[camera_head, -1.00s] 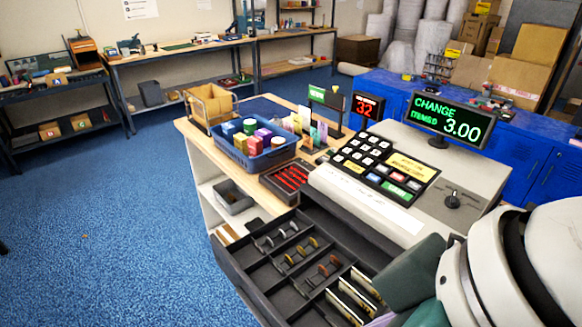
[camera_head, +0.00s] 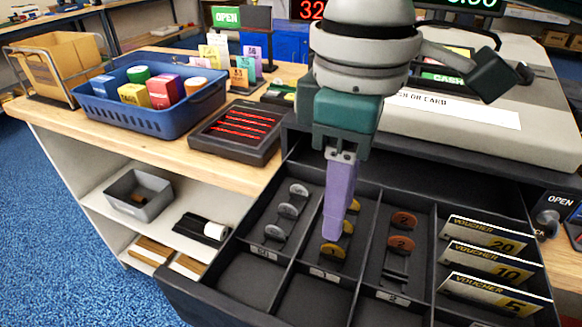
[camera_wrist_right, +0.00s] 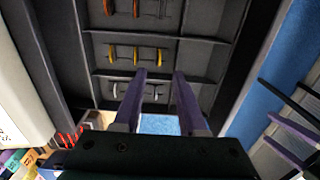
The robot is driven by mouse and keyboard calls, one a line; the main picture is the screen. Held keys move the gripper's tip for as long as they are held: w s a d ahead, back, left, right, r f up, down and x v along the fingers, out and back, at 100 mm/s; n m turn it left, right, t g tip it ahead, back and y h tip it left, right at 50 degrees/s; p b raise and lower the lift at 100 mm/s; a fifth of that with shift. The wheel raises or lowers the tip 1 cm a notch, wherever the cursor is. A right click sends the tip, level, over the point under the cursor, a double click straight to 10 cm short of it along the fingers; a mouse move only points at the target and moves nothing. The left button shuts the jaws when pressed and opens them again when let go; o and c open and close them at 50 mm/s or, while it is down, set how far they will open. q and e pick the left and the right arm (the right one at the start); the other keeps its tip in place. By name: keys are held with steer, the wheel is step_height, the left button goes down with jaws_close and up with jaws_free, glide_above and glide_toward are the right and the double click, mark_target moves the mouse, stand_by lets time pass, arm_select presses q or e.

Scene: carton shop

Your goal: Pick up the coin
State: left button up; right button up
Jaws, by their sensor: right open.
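The open cash drawer (camera_head: 260,277) holds coins standing in racks. Silver coins (camera_head: 288,210) fill the left rack, gold coins (camera_head: 333,252) the middle one and copper coins (camera_head: 403,219) the one right of it. The task does not say which coin. My right gripper (camera_head: 335,238) points down over the middle rack and partly hides the gold coins. In the wrist view its two purple fingers (camera_wrist_right: 160,74) are apart. Gold coins (camera_wrist_right: 135,56) show just beyond the tips, and a silver coin (camera_wrist_right: 154,94) shows between the fingers. I see no coin gripped.
Vouchers (camera_head: 490,265) stand in the drawer's right compartment. The cash register (camera_head: 470,125) is behind the drawer. A blue crate (camera_head: 150,115) of boxes and a black tray (camera_head: 235,132) are on the counter at left. A grey bin (camera_head: 138,193) sits on the shelf below.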

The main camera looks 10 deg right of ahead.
mark_target(334, 246)
step_height(334, 246, down, 6)
steer(key=shift+d+f, duration=0.1)
steer(key=shift+c, duration=0.2)
jaws_close()
stand_by(0.6)
